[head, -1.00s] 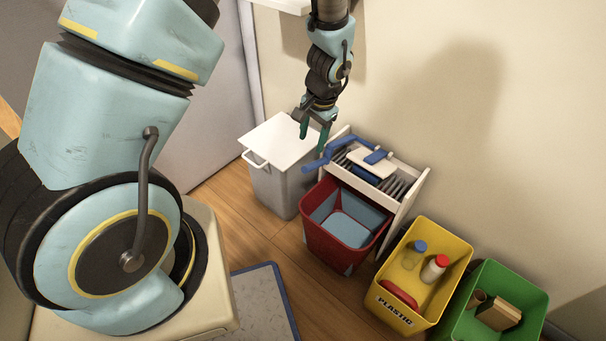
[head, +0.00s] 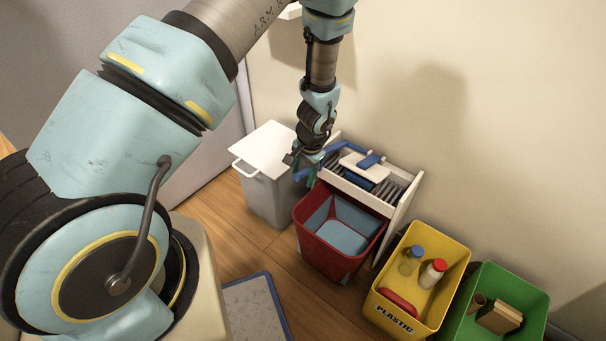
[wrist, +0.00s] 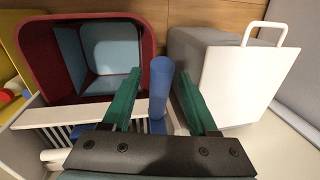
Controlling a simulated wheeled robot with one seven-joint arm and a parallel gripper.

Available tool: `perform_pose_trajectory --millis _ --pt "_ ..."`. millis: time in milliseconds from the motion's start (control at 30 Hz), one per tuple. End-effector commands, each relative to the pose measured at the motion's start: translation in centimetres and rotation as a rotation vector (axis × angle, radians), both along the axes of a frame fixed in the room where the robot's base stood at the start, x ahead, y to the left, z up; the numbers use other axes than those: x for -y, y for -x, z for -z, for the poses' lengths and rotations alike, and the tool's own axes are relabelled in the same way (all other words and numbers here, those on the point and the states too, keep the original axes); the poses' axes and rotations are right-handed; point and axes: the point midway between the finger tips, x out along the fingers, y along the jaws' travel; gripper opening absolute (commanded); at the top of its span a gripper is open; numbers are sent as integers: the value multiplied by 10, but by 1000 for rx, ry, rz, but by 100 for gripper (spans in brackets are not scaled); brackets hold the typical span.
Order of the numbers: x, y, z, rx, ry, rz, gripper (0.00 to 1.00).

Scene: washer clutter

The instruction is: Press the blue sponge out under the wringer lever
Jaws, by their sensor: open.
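The wringer (head: 405,205) is a white frame with grey slats standing behind the red bucket. Its blue lever (head: 340,148) reaches left from the frame, and my gripper partly hides it in the head view. A dark blue piece, apparently the blue sponge (head: 357,174), lies on the slats under a white press plate (head: 350,161). My gripper (head: 308,172) points down at the lever's free end. In the wrist view, my gripper's green fingers (wrist: 157,92) are open, with the upright blue lever handle (wrist: 161,72) between them.
The red bucket (head: 302,208) has a pale blue inside. A white-lidded grey bin (head: 270,200) stands close on the left. A yellow plastic bin (head: 375,305) and a green bin (head: 535,300) stand to the right. The wall is close behind.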

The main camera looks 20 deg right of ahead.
Motion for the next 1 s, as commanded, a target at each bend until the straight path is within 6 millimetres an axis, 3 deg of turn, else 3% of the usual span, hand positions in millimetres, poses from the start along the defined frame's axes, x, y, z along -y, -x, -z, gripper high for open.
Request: perform_pose_trajectory --millis 233,767,1000 --pt "0 0 0 0 1 0 58" --pt "0 0 0 0 0 0 0" --pt "0 0 0 0 0 0 0"
